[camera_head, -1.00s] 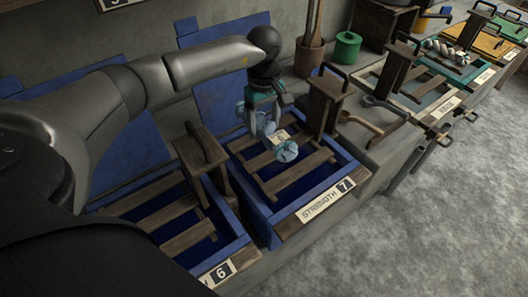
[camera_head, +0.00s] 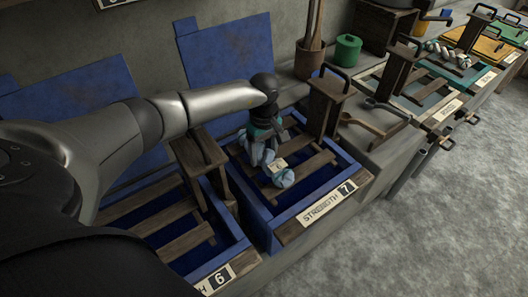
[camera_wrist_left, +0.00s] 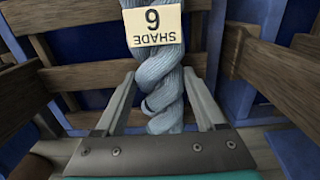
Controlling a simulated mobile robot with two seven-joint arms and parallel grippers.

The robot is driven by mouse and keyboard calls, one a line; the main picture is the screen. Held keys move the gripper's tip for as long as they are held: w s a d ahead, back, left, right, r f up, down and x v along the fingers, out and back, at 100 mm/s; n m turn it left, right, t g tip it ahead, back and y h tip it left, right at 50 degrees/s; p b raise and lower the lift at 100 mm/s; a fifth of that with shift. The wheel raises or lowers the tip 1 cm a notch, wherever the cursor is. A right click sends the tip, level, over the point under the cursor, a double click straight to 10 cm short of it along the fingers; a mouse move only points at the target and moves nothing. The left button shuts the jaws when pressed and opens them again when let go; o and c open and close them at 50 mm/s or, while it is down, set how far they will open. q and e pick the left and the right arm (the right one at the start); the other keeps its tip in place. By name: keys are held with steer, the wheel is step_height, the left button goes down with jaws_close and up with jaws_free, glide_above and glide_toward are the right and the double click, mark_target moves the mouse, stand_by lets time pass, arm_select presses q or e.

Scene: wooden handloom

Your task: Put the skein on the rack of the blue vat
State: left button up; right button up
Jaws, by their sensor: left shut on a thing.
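The skein (camera_head: 284,178) is a light blue twisted hank with a cream tag. My left gripper (camera_head: 270,153) is shut on it, pointing down over the blue vat marked 7 (camera_head: 258,212). The skein lies low at the wooden slats of that vat's rack (camera_head: 319,162); I cannot tell whether it touches them. In the left wrist view the skein (camera_wrist_left: 158,65) runs between the two fingers (camera_wrist_left: 160,88), and its tag reads SHADE upside down with a numeral. Wooden slats show behind it. My right gripper is not in view.
A second blue vat marked 6 (camera_head: 232,262) with its own slats stands at the left. A wooden post with a handle (camera_head: 326,103) rises behind the vat marked 7. A wooden ladle (camera_head: 360,122), green pot (camera_head: 347,49) and further vats are to the right.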

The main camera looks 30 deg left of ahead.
mark_target(264, 151)
arm_select(q)
steer(key=shift+f, duration=0.15)
steer(key=o, duration=1.5)
steer(key=shift+r, duration=0.2)
step_height(264, 151, up, 12)
steer(key=shift+p, duration=1)
